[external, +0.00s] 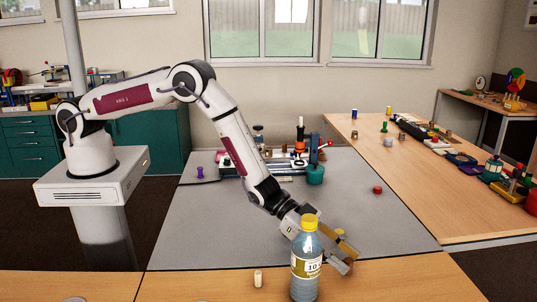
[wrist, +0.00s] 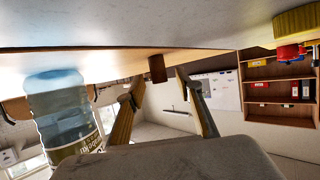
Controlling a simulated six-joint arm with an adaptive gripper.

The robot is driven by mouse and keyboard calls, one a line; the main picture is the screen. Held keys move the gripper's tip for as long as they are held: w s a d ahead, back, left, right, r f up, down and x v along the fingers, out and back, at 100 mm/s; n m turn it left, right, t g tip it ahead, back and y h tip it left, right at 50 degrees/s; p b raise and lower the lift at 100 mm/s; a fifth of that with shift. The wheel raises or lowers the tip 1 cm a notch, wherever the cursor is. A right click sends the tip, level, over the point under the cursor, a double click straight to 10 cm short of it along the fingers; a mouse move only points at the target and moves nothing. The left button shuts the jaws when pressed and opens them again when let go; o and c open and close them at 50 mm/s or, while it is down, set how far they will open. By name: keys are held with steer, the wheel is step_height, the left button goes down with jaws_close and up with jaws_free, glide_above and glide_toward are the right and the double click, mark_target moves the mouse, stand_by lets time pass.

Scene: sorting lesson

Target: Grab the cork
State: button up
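A small pale, cork-like cylinder (external: 258,278) stands on the wooden front table in the external view, left of the bottle. A brown cylinder (wrist: 157,68) shows beyond my fingers in the wrist view, which looks upside down; I cannot tell whether it is the same piece. My gripper (external: 350,261) is low over the tables, partly hidden behind the bottle. In the wrist view my gripper (wrist: 160,78) has its two fingers spread with nothing held between them; the brown cylinder appears in line with the gap, apart from the fingers.
A clear water bottle (external: 306,262) with a yellow cap stands close to my gripper; it also fills the left of the wrist view (wrist: 62,112). A red ball (external: 377,189) lies on the grey table. The grey middle is mostly clear.

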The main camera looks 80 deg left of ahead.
steer(key=shift+c, duration=0.4)
steer(key=c, duration=0.7)
steer(key=shift+r, duration=0.15)
step_height(320, 180, up, 10)
stand_by(0.6)
stand_by(0.5)
